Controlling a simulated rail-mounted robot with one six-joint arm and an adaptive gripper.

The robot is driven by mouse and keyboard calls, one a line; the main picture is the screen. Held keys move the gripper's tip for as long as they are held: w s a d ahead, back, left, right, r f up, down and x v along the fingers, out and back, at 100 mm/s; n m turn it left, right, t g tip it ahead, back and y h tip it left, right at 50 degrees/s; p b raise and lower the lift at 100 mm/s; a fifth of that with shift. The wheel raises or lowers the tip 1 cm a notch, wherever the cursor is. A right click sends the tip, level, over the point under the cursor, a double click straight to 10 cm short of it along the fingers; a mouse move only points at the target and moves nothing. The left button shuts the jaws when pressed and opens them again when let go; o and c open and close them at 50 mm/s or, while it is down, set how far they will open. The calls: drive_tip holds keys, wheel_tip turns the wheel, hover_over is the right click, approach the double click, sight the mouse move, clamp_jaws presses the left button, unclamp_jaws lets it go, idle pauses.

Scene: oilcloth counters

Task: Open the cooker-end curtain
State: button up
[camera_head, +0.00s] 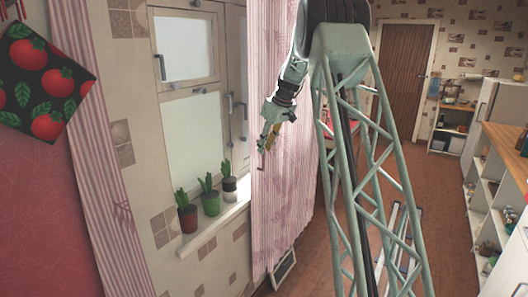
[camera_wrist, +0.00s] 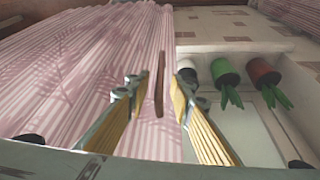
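A pink striped curtain (camera_head: 285,200) hangs at the right side of the window in the head view. It fills the left of the wrist view (camera_wrist: 80,60). A narrow brown strip (camera_wrist: 159,80) stands near the curtain's free edge. My gripper (camera_head: 264,147) is in front of this curtain, near its window-side edge. In the wrist view my gripper (camera_wrist: 158,86) is open, with the brown strip showing between its fingertips; I cannot tell whether they touch it. A second pink curtain (camera_head: 92,140) hangs left of the window. No cooker is recognisable.
Three potted plants, in a red pot (camera_head: 188,218), a green pot (camera_head: 211,204) and a white-and-dark pot (camera_head: 229,188), stand on the windowsill (camera_head: 205,236) close to the curtain edge. A framed item (camera_head: 284,268) leans low by the curtain.

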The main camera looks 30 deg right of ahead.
drive_tip(key=v, duration=0.9)
drive_tip(key=shift+s, duration=0.1)
drive_tip(key=shift+a, duration=0.1)
idle(0.4)
drive_tip(key=s+a+r, duration=0.4)
drive_tip(key=s+a, duration=0.5)
drive_tip(key=s+a+r+m, duration=0.1)
drive_tip(key=s+a+r, duration=0.3)
drive_tip(key=s+a, duration=0.55)
drive_tip(key=s+a+r, duration=0.5)
drive_tip(key=s+a, duration=0.3)
drive_tip(key=a, duration=0.2)
drive_tip(key=s+a+f, duration=0.3)
drive_tip(key=s+a, duration=0.1)
drive_tip(key=s, duration=0.8)
drive_tip(key=s+a+f+m+b, duration=0.1)
drive_tip(key=s+a+f, duration=0.2)
drive_tip(key=s, duration=0.9)
drive_tip(key=s+a+f+h, duration=0.1)
drive_tip(key=s+a+f, duration=0.3)
drive_tip(key=s, duration=0.9)
drive_tip(key=shift+a+m, duration=0.3)
drive_tip(key=shift+a, duration=0.25)
